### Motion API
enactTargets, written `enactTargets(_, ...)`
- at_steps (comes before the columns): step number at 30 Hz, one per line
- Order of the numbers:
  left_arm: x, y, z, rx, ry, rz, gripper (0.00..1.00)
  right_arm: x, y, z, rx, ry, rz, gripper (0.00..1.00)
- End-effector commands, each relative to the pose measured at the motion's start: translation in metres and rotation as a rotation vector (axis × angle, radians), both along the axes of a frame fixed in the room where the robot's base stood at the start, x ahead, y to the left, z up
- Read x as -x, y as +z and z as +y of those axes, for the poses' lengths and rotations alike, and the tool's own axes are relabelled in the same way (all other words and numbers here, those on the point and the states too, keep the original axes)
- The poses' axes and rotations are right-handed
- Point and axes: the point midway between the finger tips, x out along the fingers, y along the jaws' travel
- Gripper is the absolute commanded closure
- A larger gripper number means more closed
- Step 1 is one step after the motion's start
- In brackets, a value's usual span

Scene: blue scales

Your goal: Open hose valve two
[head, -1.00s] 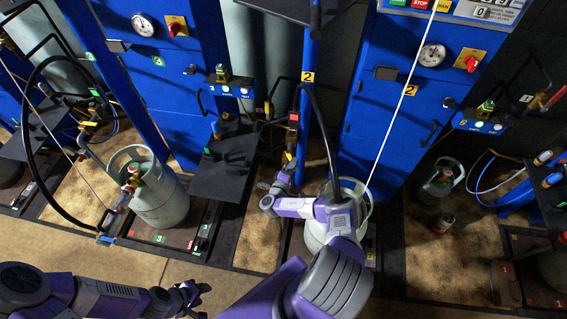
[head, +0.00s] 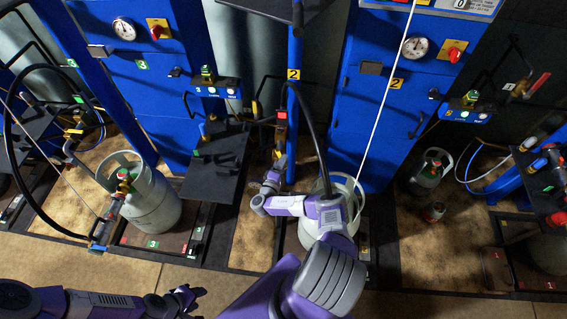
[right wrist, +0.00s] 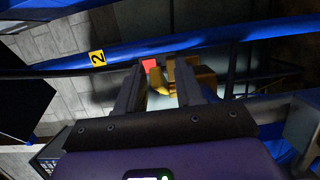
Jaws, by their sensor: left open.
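The blue post with the yellow "2" label (head: 293,74) stands mid-frame in the head view. A black hose runs down beside it, and a small valve fitting with a red tag (head: 281,115) sits low on the post. My right gripper (head: 279,163) is right below this fitting. In the right wrist view its fingers (right wrist: 164,82) stand apart, with a yellow handle-like part (right wrist: 180,77) and the red tag (right wrist: 149,64) at their tips. Whether they grip the yellow part is unclear. My left gripper (head: 185,299) is open and empty at the lower left, over the floor.
A grey gas cylinder (head: 150,205) stands at left, and another (head: 345,192) stands behind my right arm. A black shelf (head: 215,165) lies left of the post. Blue cabinets (head: 385,120) rise behind. A white line hangs in front of the right cabinet.

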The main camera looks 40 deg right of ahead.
Motion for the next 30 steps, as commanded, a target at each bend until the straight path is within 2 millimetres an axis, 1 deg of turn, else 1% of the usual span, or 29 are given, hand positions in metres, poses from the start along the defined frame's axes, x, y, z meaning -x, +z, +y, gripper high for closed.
enactTargets(9,0.0,0.006,0.0,0.0,0.0,0.0,0.57,0.022,0.0,0.046,-0.005,0.0,0.001,0.64)
enactTargets(12,0.0,0.007,0.0,0.0,0.0,0.0,0.57,0.027,-0.001,0.057,-0.003,0.0,0.0,0.64)
enactTargets(16,0.0,0.007,0.0,0.0,0.0,0.0,0.57,0.031,0.0,0.064,0.0,-0.001,0.001,0.64)
enactTargets(23,0.0,0.007,0.0,0.0,0.0,0.0,0.57,0.032,0.0,0.066,0.0,-0.002,0.001,0.64)
enactTargets(24,0.0,0.007,0.0,0.0,0.0,0.0,0.57,0.032,0.0,0.066,0.0,-0.001,0.001,0.65)
enactTargets(28,0.0,0.004,0.0,0.0,0.0,0.0,0.57,0.027,0.004,0.062,0.032,0.019,0.004,0.85)
enactTargets(30,0.0,0.0,0.0,0.0,0.0,0.0,0.57,0.019,0.012,0.056,0.098,0.059,0.011,0.96)
